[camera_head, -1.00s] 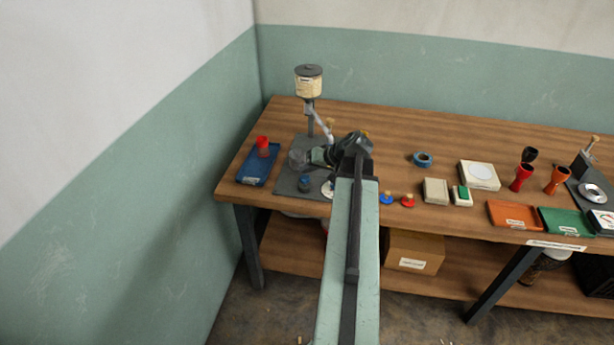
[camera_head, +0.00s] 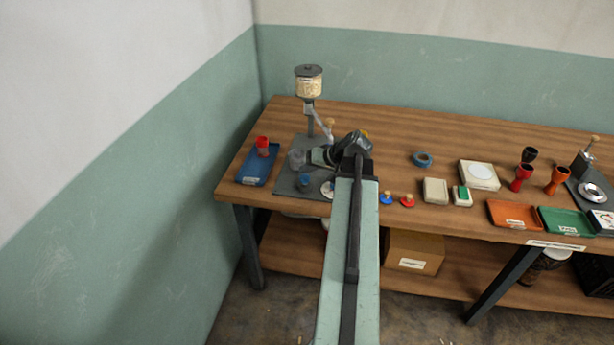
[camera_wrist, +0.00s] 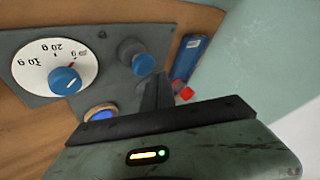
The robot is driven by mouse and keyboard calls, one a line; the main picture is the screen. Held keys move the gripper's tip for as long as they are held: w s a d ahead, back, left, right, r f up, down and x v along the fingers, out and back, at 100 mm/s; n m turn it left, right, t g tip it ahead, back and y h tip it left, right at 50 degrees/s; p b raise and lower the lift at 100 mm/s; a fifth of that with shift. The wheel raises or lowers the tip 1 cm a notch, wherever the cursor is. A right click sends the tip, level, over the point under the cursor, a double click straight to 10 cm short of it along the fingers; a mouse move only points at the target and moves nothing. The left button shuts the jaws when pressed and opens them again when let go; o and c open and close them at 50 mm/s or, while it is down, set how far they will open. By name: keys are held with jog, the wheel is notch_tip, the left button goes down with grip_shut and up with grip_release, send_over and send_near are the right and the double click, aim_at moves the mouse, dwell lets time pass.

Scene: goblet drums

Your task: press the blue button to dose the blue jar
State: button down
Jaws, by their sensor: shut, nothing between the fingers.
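A white dial (camera_wrist: 38,70) with gram marks and a blue knob (camera_wrist: 65,81) is on the plate. A short blue-topped cylinder (camera_wrist: 137,58) stands beside it.
A blue tray (camera_head: 252,174) with a red cup (camera_head: 262,146) lies left of the plate. A blue and a red pawn-shaped piece (camera_head: 407,201), blue tape (camera_head: 422,159), boxes, cups and coloured trays are to the right. The wall stands close on the left.

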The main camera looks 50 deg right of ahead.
aim_at(307, 179)
jog(key=shift+s+f+b, duration=0.1)
jog(key=shift+f+b, duration=0.35)
jog(key=shift+f+b, duration=0.95)
jog(key=shift+b, duration=0.05)
dwell(1.0)
jog(key=shift+r+p, duration=1.4)
jog(key=shift+p, duration=0.05)
notch_tip(307, 179, up, 5)
jog(key=p, duration=0.5)
jog(key=shift+r, duration=0.1)
